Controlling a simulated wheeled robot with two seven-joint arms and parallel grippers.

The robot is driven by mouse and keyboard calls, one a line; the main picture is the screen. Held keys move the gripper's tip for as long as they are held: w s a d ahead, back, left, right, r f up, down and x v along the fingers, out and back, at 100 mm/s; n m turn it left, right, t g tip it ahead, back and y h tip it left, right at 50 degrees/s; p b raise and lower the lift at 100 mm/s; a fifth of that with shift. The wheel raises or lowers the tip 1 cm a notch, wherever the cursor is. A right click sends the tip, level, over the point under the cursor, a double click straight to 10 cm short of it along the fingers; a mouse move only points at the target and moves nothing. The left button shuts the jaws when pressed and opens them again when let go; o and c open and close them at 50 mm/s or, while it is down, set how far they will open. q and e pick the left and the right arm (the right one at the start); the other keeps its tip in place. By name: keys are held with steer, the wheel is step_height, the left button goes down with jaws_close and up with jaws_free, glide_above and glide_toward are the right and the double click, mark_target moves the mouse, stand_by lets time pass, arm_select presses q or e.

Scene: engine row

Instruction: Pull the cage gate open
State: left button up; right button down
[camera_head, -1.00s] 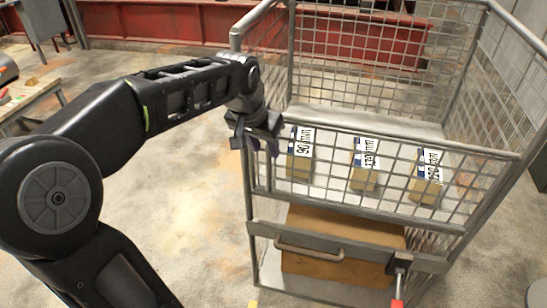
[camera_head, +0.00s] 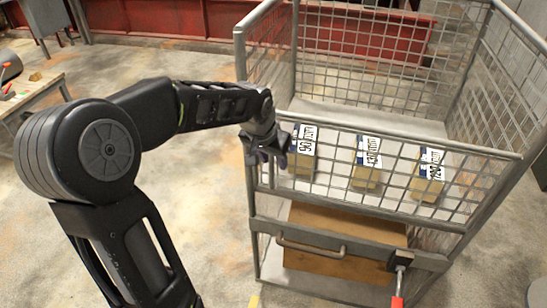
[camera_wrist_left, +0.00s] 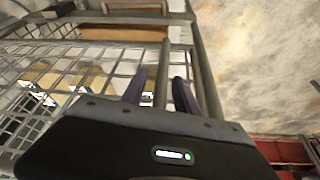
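The cage (camera_head: 385,205) is a grey metal mesh crate. The cage gate, its low front side, has a mesh panel (camera_head: 330,170), a lower rail with a bar handle (camera_head: 310,248), and a red-tipped lever (camera_head: 399,285) at the right. The gate looks shut. My left gripper (camera_head: 268,158) is at the left end of the gate's top rail, beside the corner post. In the left wrist view the fingers (camera_wrist_left: 161,92) are apart, with a grey bar seen between them. Whether they touch it is unclear. My right gripper is not in view.
Several labelled boxes, one at the left (camera_head: 301,155), stand on the cage's shelf. A large brown carton (camera_head: 345,255) sits below, behind the gate's lower rail. A workbench (camera_head: 35,95) is at the far left. The concrete floor left of the cage is clear.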

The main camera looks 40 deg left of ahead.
arm_select(q)
jaws_close()
stand_by(1.4)
